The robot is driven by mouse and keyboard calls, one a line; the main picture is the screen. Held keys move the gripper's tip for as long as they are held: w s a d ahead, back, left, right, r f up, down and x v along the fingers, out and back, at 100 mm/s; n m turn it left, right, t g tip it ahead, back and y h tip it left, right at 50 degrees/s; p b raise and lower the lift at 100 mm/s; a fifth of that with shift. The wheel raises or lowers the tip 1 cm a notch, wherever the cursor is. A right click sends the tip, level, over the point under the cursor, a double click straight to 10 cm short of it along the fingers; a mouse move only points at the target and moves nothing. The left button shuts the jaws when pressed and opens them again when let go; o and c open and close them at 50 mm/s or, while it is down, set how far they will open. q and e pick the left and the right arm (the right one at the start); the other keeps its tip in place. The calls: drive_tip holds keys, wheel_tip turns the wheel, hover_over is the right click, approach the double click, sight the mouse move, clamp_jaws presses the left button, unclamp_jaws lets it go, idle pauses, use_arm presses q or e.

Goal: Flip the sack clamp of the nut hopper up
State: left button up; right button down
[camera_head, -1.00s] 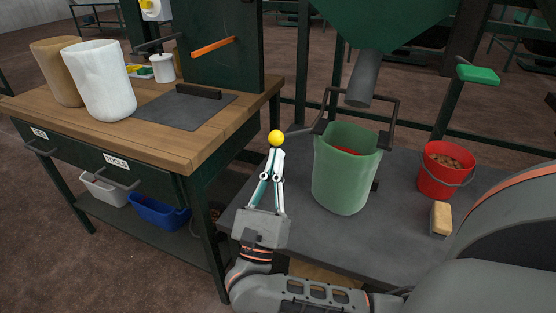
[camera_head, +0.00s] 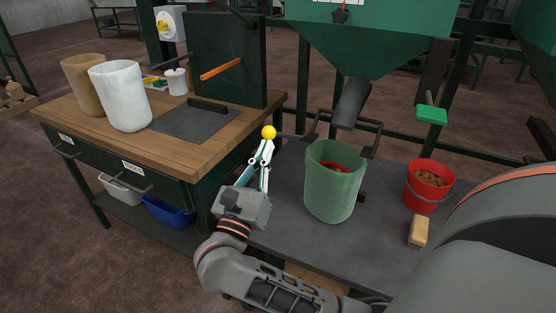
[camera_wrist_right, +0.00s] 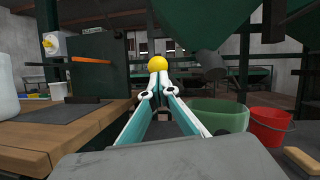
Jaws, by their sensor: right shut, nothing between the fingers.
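The green nut hopper (camera_head: 375,50) fills the upper right of the head view, with a grey spout (camera_head: 352,103) below it. A dark clamp frame (camera_head: 377,140) is around the spout, above a green sack (camera_head: 333,190) with red inside. A dark rod reaches left from the frame toward a yellow ball knob (camera_head: 268,132). My right gripper (camera_head: 266,147) is shut and empty, its fingertips directly under the knob. The right wrist view also shows the knob (camera_wrist_right: 158,63) at the fingertips; touch is hard to tell. My left gripper is out of view.
A red bucket (camera_head: 430,178) and a tan block (camera_head: 418,231) are on the grey table (camera_head: 300,235) right of the sack. A wooden workbench (camera_head: 130,145) with two tall containers and an upright panel stands left. A green-topped lever (camera_head: 431,114) is at right.

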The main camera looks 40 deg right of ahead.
drive_tip(key=d+r+g+y+p, duration=0.1)
drive_tip(key=r+p, duration=0.2)
drive_tip(key=r, duration=0.1)
drive_tip(key=d+r+y+p, duration=0.1)
drive_tip(key=r+p, duration=0.1)
drive_tip(key=r, duration=0.2)
drive_tip(key=w+r+g+y+p, duration=0.1)
drive_tip(key=r+p, duration=0.2)
drive_tip(key=r, duration=0.1)
drive_tip(key=shift+d+m+g+y+p, duration=0.3)
drive_tip(key=shift+d+m+y+p, duration=0.05)
drive_tip(key=shift+d+m+y, duration=0.05)
drive_tip(key=shift+w+d+r+p, duration=0.3)
drive_tip(key=shift+d+r+p, duration=0.4)
drive_tip(key=shift+r, duration=0.25)
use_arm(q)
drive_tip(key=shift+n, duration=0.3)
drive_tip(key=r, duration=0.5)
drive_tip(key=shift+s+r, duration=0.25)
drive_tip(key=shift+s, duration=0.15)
use_arm(e)
drive_tip(key=shift+r, duration=0.15)
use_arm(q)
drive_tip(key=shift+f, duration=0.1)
